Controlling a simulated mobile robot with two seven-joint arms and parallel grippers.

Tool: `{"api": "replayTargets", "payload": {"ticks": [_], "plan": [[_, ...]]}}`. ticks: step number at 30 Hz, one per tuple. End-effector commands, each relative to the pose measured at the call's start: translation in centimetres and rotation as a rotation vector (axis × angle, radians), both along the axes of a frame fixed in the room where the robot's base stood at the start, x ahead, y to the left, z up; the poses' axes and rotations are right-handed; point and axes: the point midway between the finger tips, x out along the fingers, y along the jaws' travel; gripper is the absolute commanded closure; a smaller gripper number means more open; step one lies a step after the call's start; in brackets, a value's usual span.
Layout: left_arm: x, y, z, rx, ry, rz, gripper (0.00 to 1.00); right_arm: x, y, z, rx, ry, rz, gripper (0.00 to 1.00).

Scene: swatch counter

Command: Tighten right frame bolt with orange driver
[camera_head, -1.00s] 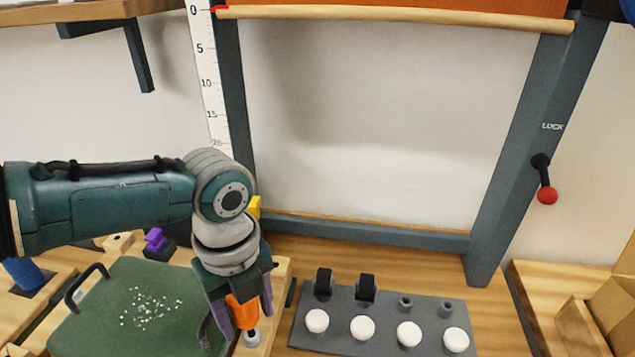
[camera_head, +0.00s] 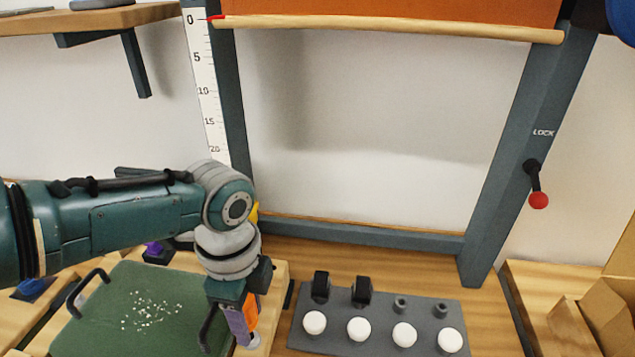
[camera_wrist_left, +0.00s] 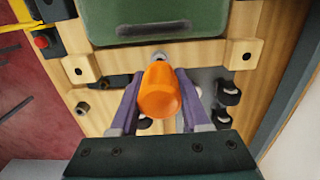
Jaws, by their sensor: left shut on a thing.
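My left gripper (camera_head: 232,325) is shut on the orange driver (camera_head: 251,309), near the right edge of the green pad. In the left wrist view the driver's rounded orange handle (camera_wrist_left: 160,92) sits between the two purple fingers of the gripper (camera_wrist_left: 158,112). The handle hides the driver's tip there. In the wrist view, wooden blocks with dark bolt-like centres stand at the left (camera_wrist_left: 78,69) and right (camera_wrist_left: 245,55). I cannot tell which bolt is the right frame bolt, or whether the driver touches one. My right gripper is not in view.
A green pad (camera_head: 105,335) with a handle and white specks lies left of the gripper. A grey plate (camera_head: 378,312) with white knobs and black parts lies to the right. Behind stands a blue-grey frame (camera_head: 515,150) with a red-tipped lever (camera_head: 538,200).

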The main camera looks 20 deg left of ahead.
Motion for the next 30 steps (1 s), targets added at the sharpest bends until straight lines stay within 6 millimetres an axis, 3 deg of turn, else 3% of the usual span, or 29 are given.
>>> {"api": "replayTargets", "payload": {"ticks": [5, 10, 24, 30], "plan": [[0.0, 0.0, 0.0, 0.0, 0.002, -0.001, 1.0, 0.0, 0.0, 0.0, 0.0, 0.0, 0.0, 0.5], [-0.1, 0.0, -0.1, 0.0, 0.001, -0.086, 1.0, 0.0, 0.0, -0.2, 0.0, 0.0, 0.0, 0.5], [-0.5, 0.3, -0.3, 0.003, 0.003, -1.097, 1.0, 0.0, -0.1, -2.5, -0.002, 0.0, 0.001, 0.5], [-0.6, 0.3, -0.1, 0.001, 0.003, -1.301, 1.0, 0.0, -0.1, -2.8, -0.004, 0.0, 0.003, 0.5]]}}
